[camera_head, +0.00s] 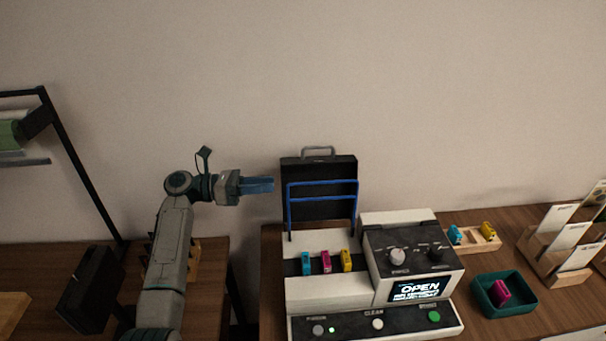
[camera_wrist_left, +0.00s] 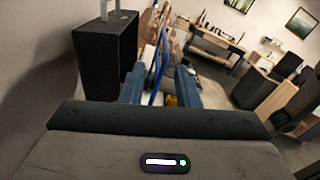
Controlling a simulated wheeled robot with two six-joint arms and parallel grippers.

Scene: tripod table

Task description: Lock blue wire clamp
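The blue wire clamp (camera_head: 322,198) stands raised at the back of the white machine (camera_head: 305,295), in front of its upright black lid (camera_head: 325,169). My left gripper (camera_head: 272,185) is left of the clamp, pointing right at about the height of its upper bars. It appears apart from the wire. In the left wrist view the two fingers are spread and empty, and the clamp's wire (camera_wrist_left: 158,65) shows beyond the gap between them. Cyan (camera_head: 306,263), magenta (camera_head: 326,261) and yellow (camera_head: 346,260) cartridges sit in the machine's slots. My right gripper is out of view.
The machine's screen (camera_head: 417,289) reads OPEN. The lid has a grey handle (camera_head: 318,150) on top. A green tray (camera_head: 526,313) with a magenta cartridge (camera_head: 501,292) and a wooden holder (camera_head: 475,246) with cyan and yellow cartridges stand to the right. A wooden card rack (camera_head: 543,265) is farther right.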

